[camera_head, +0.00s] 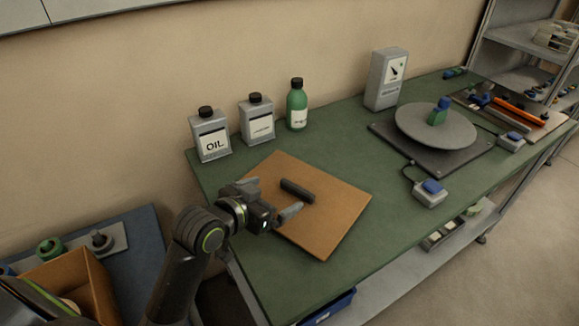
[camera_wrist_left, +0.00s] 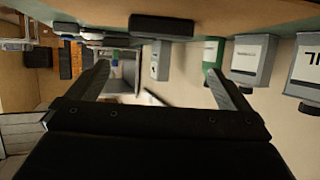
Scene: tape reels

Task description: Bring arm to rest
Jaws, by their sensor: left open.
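My left arm comes in from the lower left of the head view. Its gripper (camera_head: 289,212) is over the near-left part of the brown board (camera_head: 338,222), and one grey finger shows clearly there. In the left wrist view the gripper (camera_wrist_left: 158,68) is open, its two fingers wide apart with nothing between them. A black bar (camera_head: 297,190) lies on the board just beyond the gripper, apart from the fingers as far as I can see; it also shows at the top of the upside-down left wrist view (camera_wrist_left: 162,25). My right gripper is not in view.
An oil can (camera_head: 210,145), a second can (camera_head: 257,130) and a green bottle (camera_head: 297,112) stand along the wall. A round turntable (camera_head: 412,128) and a grey box (camera_head: 386,85) are farther right. An open carton (camera_head: 88,278) is at lower left. The green bench (camera_head: 375,245) is clear in front.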

